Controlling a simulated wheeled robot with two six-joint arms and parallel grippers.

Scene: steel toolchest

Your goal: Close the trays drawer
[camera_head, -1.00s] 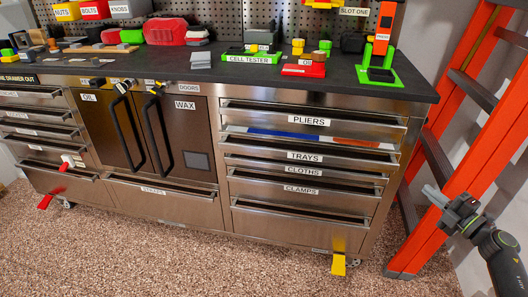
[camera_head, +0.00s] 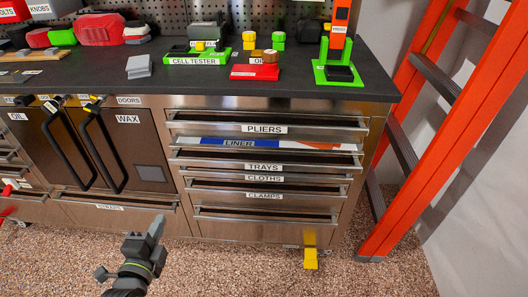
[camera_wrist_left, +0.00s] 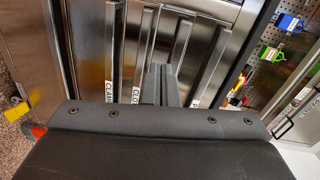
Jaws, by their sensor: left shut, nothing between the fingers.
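The trays drawer (camera_head: 310,170) is in the right-hand stack of the steel toolchest, below the pliers drawer. It stands partly pulled out, and a blue, white and red liner (camera_head: 238,143) shows inside it. My left gripper (camera_head: 157,226) is low in front of the chest, left of the drawer stack and apart from the trays drawer in the head view. In the left wrist view its fingers (camera_wrist_left: 164,84) are together and empty, pointing toward the drawer fronts. The trays label (camera_wrist_left: 195,103) shows just right of them. My right gripper is out of view.
The pliers drawer (camera_head: 320,129) is above, and the cloths drawer (camera_head: 310,181) and clamps drawer (camera_head: 315,197) are below. Cabinet doors with black handles (camera_head: 100,150) are left. An orange ladder (camera_head: 440,130) stands right. A yellow pedal (camera_head: 311,259) is at the floor.

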